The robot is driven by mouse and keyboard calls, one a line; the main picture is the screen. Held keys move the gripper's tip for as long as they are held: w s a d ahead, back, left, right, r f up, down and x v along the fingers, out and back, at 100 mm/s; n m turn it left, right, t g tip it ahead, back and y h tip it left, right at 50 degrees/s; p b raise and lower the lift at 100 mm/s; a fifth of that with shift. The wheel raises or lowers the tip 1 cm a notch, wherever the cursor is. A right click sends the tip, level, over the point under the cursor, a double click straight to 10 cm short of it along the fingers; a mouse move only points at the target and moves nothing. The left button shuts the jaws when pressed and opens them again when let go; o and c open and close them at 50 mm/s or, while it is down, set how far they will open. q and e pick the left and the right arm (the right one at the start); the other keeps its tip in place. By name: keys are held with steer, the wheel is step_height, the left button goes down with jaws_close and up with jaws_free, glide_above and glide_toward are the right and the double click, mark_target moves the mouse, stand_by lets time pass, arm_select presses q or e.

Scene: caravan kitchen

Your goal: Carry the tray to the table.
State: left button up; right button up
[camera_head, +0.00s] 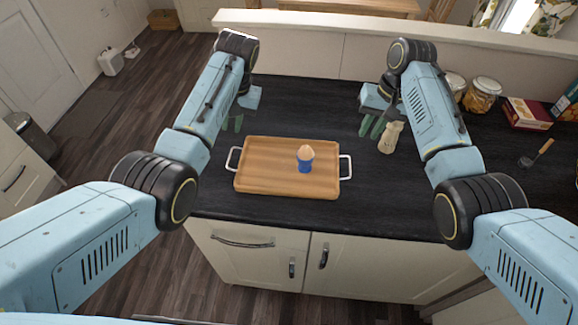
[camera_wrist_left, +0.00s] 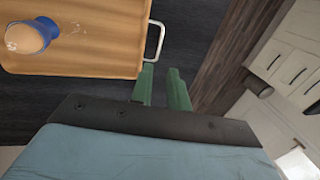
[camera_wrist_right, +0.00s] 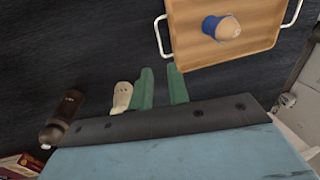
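The wooden tray (camera_head: 262,183) with two white handles lies flat on the black counter. A blue egg cup (camera_head: 305,166) with an egg (camera_head: 305,152) stands on it, right of its middle. My left gripper (camera_head: 232,123) is beyond the tray's left end; its green fingers are apart and empty near the left handle (camera_wrist_left: 155,41). My right gripper (camera_head: 372,127) is beyond the right end, fingers apart and empty, short of the right handle (camera_wrist_right: 160,36). Neither touches a handle. A wooden table (camera_head: 350,6) shows at the top, behind the low wall.
A pale shaker (camera_head: 390,138) stands close to my right gripper; a dark mill (camera_wrist_right: 62,118) is near it in the right wrist view. Jars (camera_head: 481,95), a red box (camera_head: 525,112) and a wooden-handled utensil (camera_head: 536,153) are further right. Dark floor (camera_head: 115,110) is open at left.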

mark_target(229, 158)
arm_select(q)
steer(key=shift+f, duration=0.1)
